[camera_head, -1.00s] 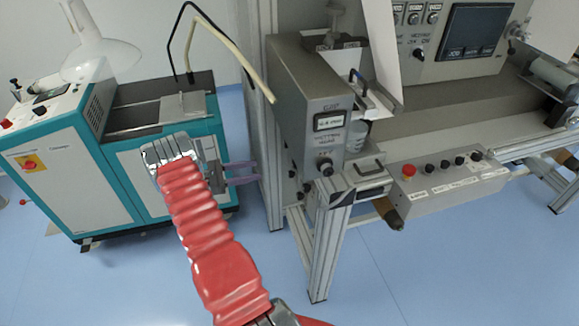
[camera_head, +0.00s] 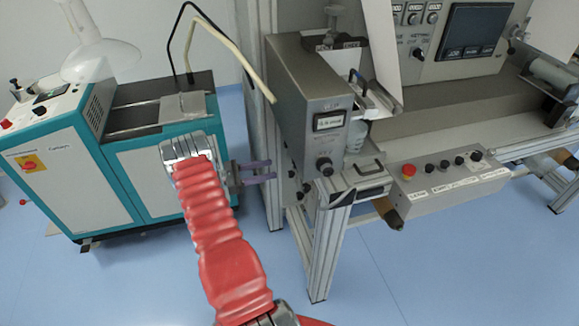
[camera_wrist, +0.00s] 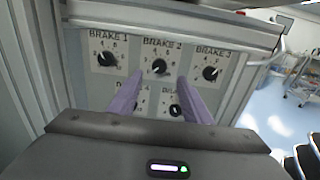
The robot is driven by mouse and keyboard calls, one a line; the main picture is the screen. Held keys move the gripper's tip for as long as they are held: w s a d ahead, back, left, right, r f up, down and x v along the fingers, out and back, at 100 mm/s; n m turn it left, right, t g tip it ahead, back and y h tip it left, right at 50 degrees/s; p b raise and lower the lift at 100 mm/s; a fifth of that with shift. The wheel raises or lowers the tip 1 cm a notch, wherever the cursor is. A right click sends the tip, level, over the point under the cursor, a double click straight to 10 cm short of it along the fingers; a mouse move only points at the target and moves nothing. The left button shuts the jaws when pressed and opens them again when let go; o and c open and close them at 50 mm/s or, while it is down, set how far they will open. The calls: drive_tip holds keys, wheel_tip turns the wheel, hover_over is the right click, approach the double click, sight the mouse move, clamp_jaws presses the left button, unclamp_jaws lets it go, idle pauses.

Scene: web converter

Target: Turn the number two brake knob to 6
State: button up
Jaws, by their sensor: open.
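The brake 2 knob (camera_wrist: 158,67) is a small black dial under the label "BRAKE 2" in the wrist view, in the middle of the top row. A pale mark shows on it, but its exact setting is too small to read. My gripper (camera_wrist: 160,79) has two purple fingers, open and empty. Their tips lie left and right just below the knob in the picture; I cannot tell how far they are from the panel. In the head view my gripper (camera_head: 273,170) is beside the machine's frame, and the brake panel is hidden.
The brake 1 knob (camera_wrist: 106,59) and brake 3 knob (camera_wrist: 211,73) flank it. Lower dials (camera_wrist: 175,110) are partly covered by my fingers. A metal frame post (camera_wrist: 30,65) stands left of the panel. A teal and white cabinet (camera_head: 120,165) stands behind my arm; blue floor is open in front.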

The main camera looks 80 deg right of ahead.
sight(293, 164)
drive_tip(key=x, duration=0.9)
drive_tip(key=shift+s+d, duration=0.1)
drive_tip(key=shift+s, duration=0.05)
drive_tip(key=c, duration=1)
drive_tip(key=shift+c, duration=0.2)
